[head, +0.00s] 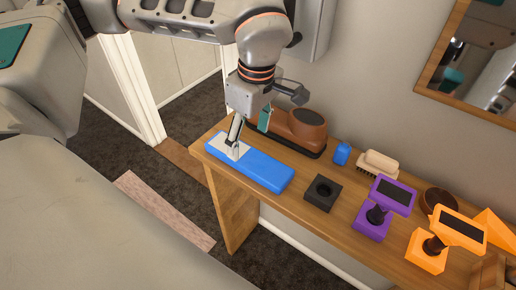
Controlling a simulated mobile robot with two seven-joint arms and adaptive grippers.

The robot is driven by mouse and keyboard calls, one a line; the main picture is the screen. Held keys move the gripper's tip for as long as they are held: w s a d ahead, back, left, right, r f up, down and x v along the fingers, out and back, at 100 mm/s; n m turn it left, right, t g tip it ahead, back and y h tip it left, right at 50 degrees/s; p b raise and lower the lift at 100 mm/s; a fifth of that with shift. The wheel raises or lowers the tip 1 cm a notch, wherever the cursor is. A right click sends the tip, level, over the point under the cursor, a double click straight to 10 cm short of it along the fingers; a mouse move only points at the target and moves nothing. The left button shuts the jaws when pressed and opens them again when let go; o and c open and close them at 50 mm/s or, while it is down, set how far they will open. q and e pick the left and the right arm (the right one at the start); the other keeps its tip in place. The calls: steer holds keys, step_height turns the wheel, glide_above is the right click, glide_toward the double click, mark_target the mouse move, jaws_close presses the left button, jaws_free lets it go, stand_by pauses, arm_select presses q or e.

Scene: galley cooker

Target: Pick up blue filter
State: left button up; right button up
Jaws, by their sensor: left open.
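A long flat blue block (262,171) with a pale patch on its left end lies on the wooden table; it may be the blue filter. A small blue piece (342,154) stands farther back and to the right. My left gripper (249,139) is open above the left part of the long blue block, pointing down. One finger overlaps the pale patch; I cannot tell whether it touches. Nothing shows between the fingers. My right gripper is not in view.
A brown shoe-like object (305,130) stands behind the blue block. A black square holder (322,193), a brush (379,165), a purple stand (372,223) and an orange stand (426,251) are to the right. A wood-framed mirror (490,60) hangs on the wall.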

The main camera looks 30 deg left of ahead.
mark_target(248, 156)
arm_select(q)
steer(key=shift+s+f, duration=0.1)
steer(key=shift+f, duration=0.35)
steer(key=shift+s+a+f, duration=0.15)
steer(key=shift+s+f, duration=0.1)
steer(key=shift+f, duration=0.5)
steer(key=f, duration=0.2)
steer(key=w+f, duration=0.1)
steer(key=f, duration=0.1)
steer(key=shift+a+f, duration=0.15)
steer(key=shift+a, duration=0.05)
steer(key=shift+f, duration=0.4)
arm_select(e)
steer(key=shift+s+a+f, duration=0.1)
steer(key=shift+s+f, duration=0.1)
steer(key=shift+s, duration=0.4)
arm_select(q)
steer(key=c, duration=1.2)
